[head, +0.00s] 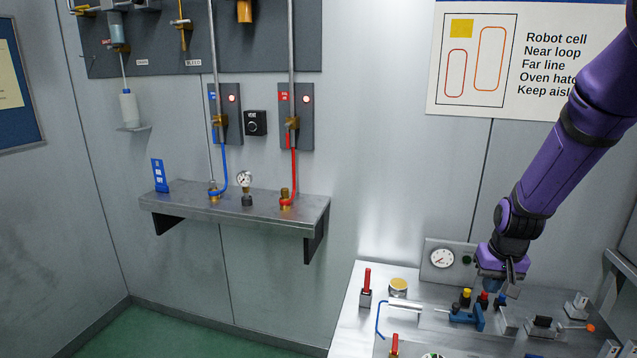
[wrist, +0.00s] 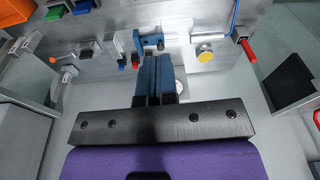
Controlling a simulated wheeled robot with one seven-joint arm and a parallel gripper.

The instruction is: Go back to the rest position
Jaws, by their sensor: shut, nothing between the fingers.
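My purple arm comes in from the upper right in the head view. My gripper (head: 494,285) points down over the back of the metal workbench (head: 345,318), near the gauge panel (head: 437,262). In the wrist view my gripper's two blue fingers (wrist: 154,62) lie side by side, closed, with nothing between them. A blue clamp-like fixture (head: 468,317) stands on the bench just below and left of the gripper; it also shows beyond the fingertips in the wrist view (wrist: 147,41). I cannot tell how far the fingertips are above the bench.
Red-handled lever (head: 366,288), yellow-topped round part (head: 398,286) and switch-like blocks (head: 541,327) stand on the bench around the gripper. A wall shelf (head: 240,208) with blue and red hoses is at the left. The green floor (head: 180,337) between looks clear.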

